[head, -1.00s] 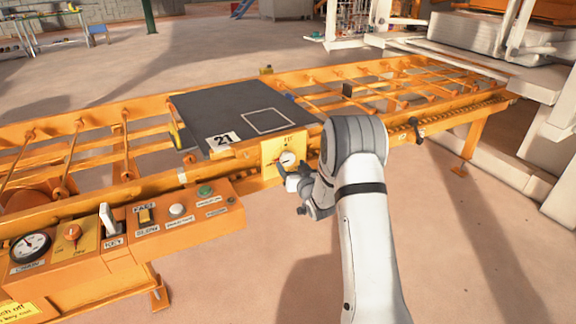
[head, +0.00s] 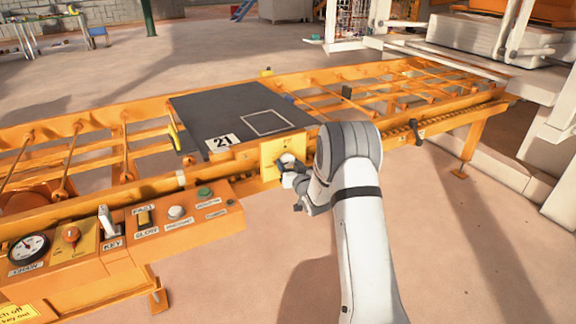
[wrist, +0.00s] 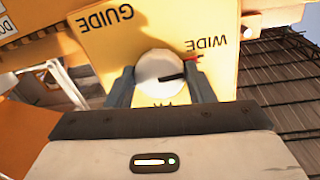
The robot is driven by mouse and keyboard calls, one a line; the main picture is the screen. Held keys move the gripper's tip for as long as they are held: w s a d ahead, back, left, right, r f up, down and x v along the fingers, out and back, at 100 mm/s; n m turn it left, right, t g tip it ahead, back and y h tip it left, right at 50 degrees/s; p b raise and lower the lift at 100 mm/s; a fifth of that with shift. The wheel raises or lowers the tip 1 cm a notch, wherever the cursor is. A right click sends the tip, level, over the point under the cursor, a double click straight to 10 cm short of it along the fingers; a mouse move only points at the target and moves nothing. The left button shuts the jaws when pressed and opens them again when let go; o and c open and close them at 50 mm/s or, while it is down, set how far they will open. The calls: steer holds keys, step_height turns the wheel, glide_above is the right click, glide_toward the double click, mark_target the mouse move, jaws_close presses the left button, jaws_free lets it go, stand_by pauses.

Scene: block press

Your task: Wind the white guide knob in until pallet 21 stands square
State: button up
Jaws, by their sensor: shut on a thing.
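The white guide knob (wrist: 160,75) sits on a yellow plate (wrist: 105,55) lettered GUIDE and WIDE in the wrist view. Its black pointer line is at the red mark beside WIDE. My gripper (wrist: 162,85) has one finger on each side of the knob and is shut on it. In the head view my gripper (head: 293,178) is at the yellow plate on the conveyor's front rail, covering part of the knob (head: 288,161). Pallet 21 (head: 200,105), a dark slab with a white outlined square and number label, lies on the conveyor, looking slightly skewed to the rails.
An orange control box (head: 120,235) with a gauge, switches and buttons stands at the left front. The orange roller conveyor (head: 400,85) runs on to the right toward white machinery (head: 475,40). Open floor (head: 480,250) lies at the front right.

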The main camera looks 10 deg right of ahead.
steer(key=shift+a, duration=0.3)
steer(key=shift+c, duration=0.5)
steer(key=shift+d, duration=0.2)
steer(key=shift+m, duration=0.4)
steer(key=m+b, duration=0.1)
steer(key=m, duration=0.2)
steer(key=shift+d+r+m+g, duration=0.1)
steer(key=shift+m+g, duration=0.3)
steer(key=shift+m, duration=1.5)
steer(key=o, duration=1)
steer(key=shift+c, duration=0.2)
